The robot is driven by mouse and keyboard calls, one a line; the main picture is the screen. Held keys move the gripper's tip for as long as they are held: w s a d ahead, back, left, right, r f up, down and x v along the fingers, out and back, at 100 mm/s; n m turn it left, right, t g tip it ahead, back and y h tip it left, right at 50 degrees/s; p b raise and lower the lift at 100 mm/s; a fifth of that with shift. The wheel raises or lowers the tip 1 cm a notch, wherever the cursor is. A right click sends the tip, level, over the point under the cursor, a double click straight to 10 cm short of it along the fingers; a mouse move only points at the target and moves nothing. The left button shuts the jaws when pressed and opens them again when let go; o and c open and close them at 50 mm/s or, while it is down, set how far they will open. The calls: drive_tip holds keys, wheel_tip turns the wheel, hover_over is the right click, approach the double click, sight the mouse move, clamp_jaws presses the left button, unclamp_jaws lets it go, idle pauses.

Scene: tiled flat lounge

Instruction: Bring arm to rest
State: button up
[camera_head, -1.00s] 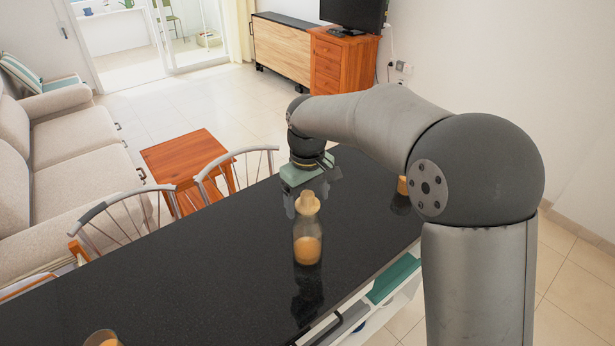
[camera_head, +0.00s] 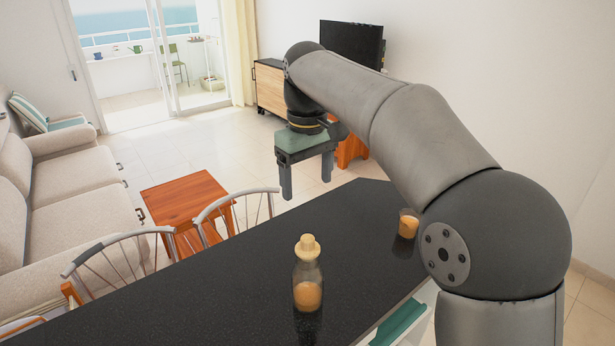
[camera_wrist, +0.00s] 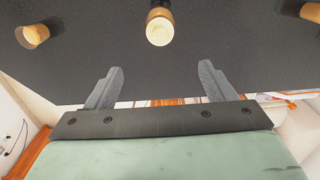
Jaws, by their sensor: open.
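My gripper (camera_head: 307,180) hangs from the raised arm, fingers pointing down, above the far edge of the dark counter in the head view. Its two fingers are apart with nothing between them, and they also show in the wrist view (camera_wrist: 160,86). The arm is bent, with its elbow high. A glass bottle (camera_head: 308,285) with a cork-coloured stopper and orange contents stands upright on the counter, apart from my gripper. In the wrist view the bottle (camera_wrist: 159,28) shows from above, beyond the fingertips.
The black counter (camera_head: 220,290) also bears a glass with orange contents (camera_head: 408,225) at the right. Two metal-backed chairs stand along its far side, near a small wooden table (camera_head: 185,198). A beige sofa (camera_head: 75,190) is at the left. A television (camera_head: 352,43) stands at the back.

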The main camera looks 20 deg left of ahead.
idle(0.4)
drive_tip(key=s+d+f+m, duration=0.2)
drive_tip(key=s+d+f, duration=0.1)
drive_tip(key=d, duration=0.6)
drive_tip(key=s+d+f+m, duration=0.3)
drive_tip(key=s+d, duration=0.1)
drive_tip(key=d, duration=0.5)
drive_tip(key=s+d+f+m, duration=0.5)
drive_tip(key=s+d+f, duration=0.7)
drive_tip(key=s, duration=0.4)
drive_tip(key=shift+m+t, duration=0.3)
drive_tip(key=shift+t, duration=0.1)
drive_tip(key=shift+f, duration=0.1)
idle(0.5)
